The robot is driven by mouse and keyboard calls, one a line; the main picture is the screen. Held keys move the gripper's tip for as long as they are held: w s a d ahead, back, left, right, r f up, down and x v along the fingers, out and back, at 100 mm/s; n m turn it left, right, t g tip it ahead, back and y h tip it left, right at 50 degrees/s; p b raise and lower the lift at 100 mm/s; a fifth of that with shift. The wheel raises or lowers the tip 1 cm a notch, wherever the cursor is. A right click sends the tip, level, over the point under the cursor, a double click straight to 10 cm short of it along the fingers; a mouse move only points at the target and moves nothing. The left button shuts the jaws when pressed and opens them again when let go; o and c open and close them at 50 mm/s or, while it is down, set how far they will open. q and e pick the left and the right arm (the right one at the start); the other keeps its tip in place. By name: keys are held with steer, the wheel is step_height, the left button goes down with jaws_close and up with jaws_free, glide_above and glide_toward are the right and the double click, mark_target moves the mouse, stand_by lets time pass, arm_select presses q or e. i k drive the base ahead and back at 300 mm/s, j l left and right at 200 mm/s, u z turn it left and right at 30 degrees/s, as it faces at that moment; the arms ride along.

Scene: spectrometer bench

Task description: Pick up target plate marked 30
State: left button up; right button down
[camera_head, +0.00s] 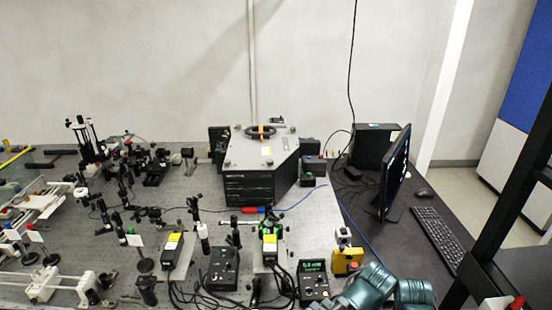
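I cannot make out a plate marked 30; no such number is readable at this size. Two small white cards stand upright at the left of the bench, one with a red top (35,237) and one with a green top (134,240); whether either bears a number is too small to tell. Teal rounded parts at the bottom right look like my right arm, but no gripper fingers show. My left arm and gripper are not in view.
A black spectrometer housing with a grey top (262,170) stands mid-bench. Posts and optics crowd the left. A controller with a green display (313,280) and cables lie in front. A monitor (396,172) and keyboard (437,238) are on the dark desk at right.

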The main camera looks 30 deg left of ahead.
mark_target(52, 260)
steer(key=u, duration=1.65)
steer(key=i+j, duration=0.1)
steer(key=j, duration=0.45)
steer(key=i+j+z, duration=0.1)
steer(key=j, duration=0.45)
steer(key=i+j, duration=0.15)
steer(key=j, duration=0.35)
steer(key=i+j, duration=0.1)
steer(key=j, duration=0.45)
steer(key=j+z, duration=0.1)
steer(key=j, duration=0.45)
steer(key=i, duration=0.1)
